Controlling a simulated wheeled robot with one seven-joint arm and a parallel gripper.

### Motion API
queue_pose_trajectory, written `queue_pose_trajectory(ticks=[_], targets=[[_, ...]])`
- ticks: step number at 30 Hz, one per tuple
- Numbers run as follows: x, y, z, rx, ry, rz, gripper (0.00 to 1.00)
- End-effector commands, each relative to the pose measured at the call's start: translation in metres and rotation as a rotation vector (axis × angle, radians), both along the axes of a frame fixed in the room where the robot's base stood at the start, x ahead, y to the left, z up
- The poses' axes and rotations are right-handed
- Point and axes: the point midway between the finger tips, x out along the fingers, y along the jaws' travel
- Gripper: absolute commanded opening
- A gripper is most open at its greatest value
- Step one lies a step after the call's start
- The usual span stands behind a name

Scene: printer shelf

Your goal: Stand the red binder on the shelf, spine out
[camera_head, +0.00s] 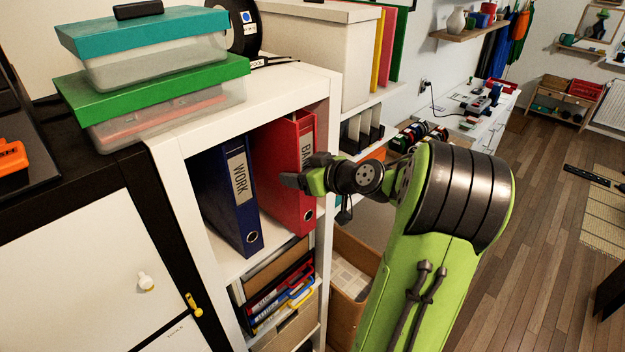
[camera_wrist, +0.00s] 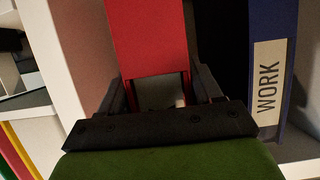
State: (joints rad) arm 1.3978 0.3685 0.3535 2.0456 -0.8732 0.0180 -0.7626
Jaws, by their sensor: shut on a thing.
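The red binder (camera_head: 278,172) stands about upright in the upper cubby of the white shelf (camera_head: 255,98), to the right of the blue WORK binder (camera_head: 228,200). Its spine faces out, with a pale label starting "BA"; the rest of the label is behind my gripper. My gripper (camera_head: 300,174) is at the middle of the spine. In the wrist view my gripper (camera_wrist: 162,88) has a finger on each side of the red binder (camera_wrist: 150,38) and is shut on it. I cannot tell whether its bottom rests fully on the board.
The blue binder also shows close to my gripper in the wrist view (camera_wrist: 273,45). Lidded boxes (camera_head: 150,95) stand on top of the shelf. Trays with folders (camera_head: 285,295) fill the cubby below. The shelf's right side wall (camera_head: 325,130) is close to the red binder.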

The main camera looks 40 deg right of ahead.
Motion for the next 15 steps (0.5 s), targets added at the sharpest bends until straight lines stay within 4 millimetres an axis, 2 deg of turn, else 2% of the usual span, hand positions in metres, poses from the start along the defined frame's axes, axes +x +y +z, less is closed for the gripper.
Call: queue_pose_trajectory(ticks=[9, 15], targets=[[0.041, 0.003, 0.003, -0.002, -0.009, 0.004, 0.0], [0.056, 0.002, 0.003, -0.002, -0.008, 0.003, 0.0]])
